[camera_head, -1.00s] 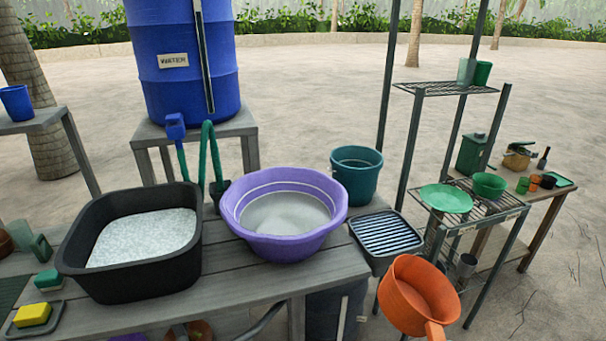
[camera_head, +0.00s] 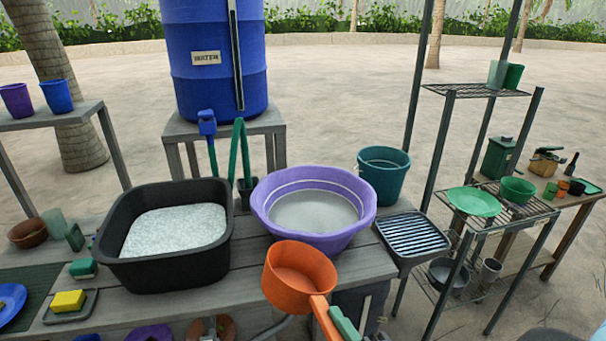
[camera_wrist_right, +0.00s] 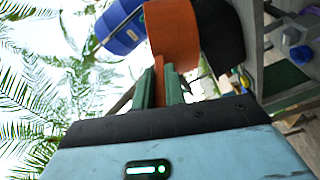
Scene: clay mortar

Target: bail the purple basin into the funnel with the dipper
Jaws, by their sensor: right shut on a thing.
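The purple basin (camera_head: 360,224) stands on the wooden table with a greyish, flat content (camera_head: 312,211) in it. The orange dipper (camera_head: 297,280) is in front of the basin in the head view, its bowl opening upward and looking empty. My right gripper (camera_head: 343,325) is shut on the dipper's handle, at the bottom edge of the view. In the right wrist view its green fingers (camera_wrist_right: 160,88) hold the handle, with the orange bowl (camera_wrist_right: 172,30) beyond. I cannot pick out a funnel. My left gripper is not in view.
A black tub (camera_head: 160,272) with white content stands left of the basin. A ribbed drain tray (camera_head: 412,236) is at the right, a teal bucket (camera_head: 384,178) behind it. A blue water barrel (camera_head: 215,85) stands behind. A wire shelf (camera_head: 515,225) is farther right.

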